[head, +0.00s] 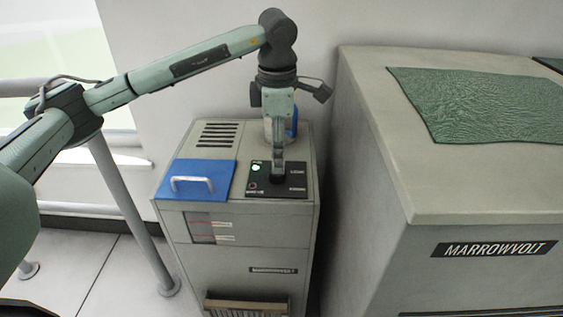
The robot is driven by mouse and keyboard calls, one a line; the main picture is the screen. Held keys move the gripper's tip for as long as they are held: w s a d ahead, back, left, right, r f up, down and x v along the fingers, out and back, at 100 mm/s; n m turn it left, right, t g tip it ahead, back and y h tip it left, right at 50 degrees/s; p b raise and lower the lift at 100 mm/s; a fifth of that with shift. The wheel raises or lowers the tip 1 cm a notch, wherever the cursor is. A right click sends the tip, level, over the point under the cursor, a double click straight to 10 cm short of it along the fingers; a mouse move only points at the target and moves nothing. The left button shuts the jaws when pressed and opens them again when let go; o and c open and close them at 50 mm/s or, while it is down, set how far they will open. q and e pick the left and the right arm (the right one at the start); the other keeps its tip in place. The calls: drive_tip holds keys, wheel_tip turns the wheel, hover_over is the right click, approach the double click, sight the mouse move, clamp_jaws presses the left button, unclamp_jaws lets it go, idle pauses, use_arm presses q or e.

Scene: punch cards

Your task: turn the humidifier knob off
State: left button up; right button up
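The humidifier (235,256) is a grey cabinet standing against the wall in the middle of the head view. Its black control panel (294,192) is at the top right, with a lit green lamp (256,168) and a small red-ringed dot below it. My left gripper (277,179) reaches down from above with its fingertips at the middle of the panel. The knob is hidden behind the fingertips, so I cannot tell its position or whether the fingers grip it. My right gripper is out of view.
A blue lid (207,178) with a pale handle (191,184) covers the cabinet's top left. A large grey MARROWVOLT cabinet (436,190) with a green mat (480,104) stands close on the right. A grey railing (127,211) is at the left.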

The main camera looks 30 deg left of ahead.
use_arm(q)
drive_tip(key=f, duration=0.4)
drive_tip(key=shift+w+f, duration=0.2)
drive_tip(key=shift+f, duration=0.2)
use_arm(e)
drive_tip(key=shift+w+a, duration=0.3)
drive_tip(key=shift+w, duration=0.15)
use_arm(q)
drive_tip(key=shift+c, duration=0.3)
drive_tip(key=c, duration=1.1)
